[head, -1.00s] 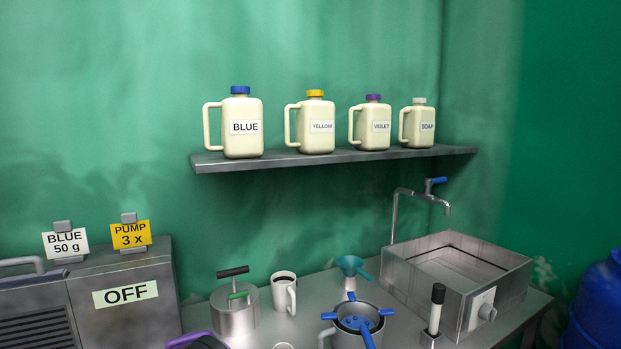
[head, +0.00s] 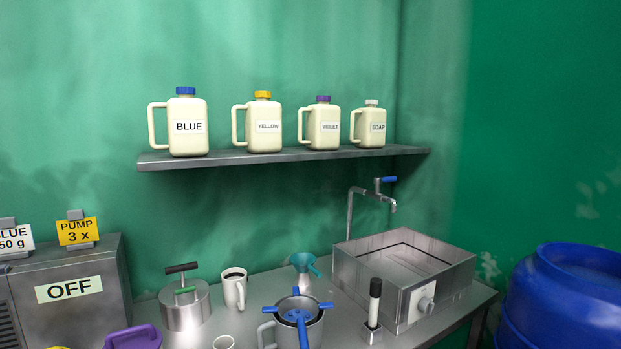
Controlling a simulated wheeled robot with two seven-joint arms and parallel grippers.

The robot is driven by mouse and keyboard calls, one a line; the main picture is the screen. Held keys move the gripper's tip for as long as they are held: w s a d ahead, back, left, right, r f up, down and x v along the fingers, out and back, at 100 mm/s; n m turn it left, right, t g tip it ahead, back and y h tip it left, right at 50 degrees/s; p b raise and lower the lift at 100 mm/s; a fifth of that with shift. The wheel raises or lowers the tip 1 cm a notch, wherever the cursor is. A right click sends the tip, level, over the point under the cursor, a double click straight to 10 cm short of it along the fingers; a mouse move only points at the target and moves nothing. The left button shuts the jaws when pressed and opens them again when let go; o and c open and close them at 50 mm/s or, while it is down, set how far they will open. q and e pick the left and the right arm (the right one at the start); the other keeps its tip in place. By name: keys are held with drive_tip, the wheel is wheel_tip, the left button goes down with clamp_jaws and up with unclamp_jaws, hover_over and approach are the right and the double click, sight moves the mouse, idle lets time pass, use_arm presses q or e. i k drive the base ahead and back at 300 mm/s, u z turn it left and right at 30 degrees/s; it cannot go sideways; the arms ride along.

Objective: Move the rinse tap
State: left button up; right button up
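The rinse tap (head: 374,195) is a thin grey pipe with a spout bent downward and a blue lever handle (head: 386,179) on top. It stands at the back left of the metal sink (head: 345,268), and its spout hangs over the sink's back edge. The blue lever points to the right. Neither of my grippers shows in the head view, so nothing is seen touching the tap.
A metal table (head: 255,270) bears a lidded pot (head: 185,308), a white mug (head: 234,290), a strainer jug (head: 297,318), a teal funnel (head: 304,264) and a black-handled tool (head: 375,303). A shelf (head: 290,157) holds labelled jugs. A blue barrel (head: 565,300) stands right.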

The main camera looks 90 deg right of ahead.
sight(378, 180)
drive_tip(key=u, duration=0.05)
drive_tip(key=k, duration=1.25)
drive_tip(key=z, duration=2)
